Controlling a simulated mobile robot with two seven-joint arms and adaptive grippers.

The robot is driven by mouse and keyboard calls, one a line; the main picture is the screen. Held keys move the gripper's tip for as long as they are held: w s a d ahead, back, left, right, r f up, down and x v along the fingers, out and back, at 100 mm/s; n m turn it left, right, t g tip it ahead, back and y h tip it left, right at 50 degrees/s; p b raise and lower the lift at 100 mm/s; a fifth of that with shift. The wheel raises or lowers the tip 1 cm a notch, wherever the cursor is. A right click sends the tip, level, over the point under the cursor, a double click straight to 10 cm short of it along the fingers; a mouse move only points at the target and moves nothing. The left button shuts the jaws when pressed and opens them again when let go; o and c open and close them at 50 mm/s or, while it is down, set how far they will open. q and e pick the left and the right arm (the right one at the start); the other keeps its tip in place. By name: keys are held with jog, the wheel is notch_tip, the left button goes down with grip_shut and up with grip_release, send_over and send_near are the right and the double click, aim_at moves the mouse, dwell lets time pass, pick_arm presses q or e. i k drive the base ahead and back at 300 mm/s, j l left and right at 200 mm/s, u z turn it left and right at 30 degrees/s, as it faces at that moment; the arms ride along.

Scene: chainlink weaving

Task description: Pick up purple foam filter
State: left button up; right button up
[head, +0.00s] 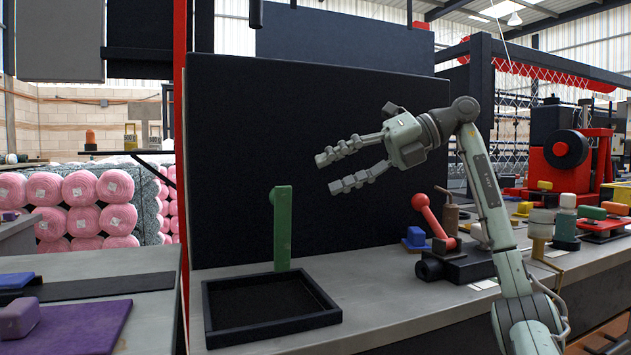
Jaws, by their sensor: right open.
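A small purple block (19,318) sits on a flat purple sheet (75,332) at the lower left, on the left bench. I cannot tell which of the two is the foam filter. The left picture edge cuts off part of both. My right gripper (331,174) is open and empty. It is raised in front of the dark panel, with its fingers pointing left. It is far to the right of the purple things and higher than them. My left gripper is not in view.
A black tray (268,337) and an upright green piece (282,228) stand on the middle bench. A red-handled lever (434,222) and several small tools stand to the right. A red post (181,150) rises between the left and middle benches. A blue block (15,280) lies behind the purple block.

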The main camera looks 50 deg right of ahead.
aim_at(26, 327)
jog(key=k, duration=1.5)
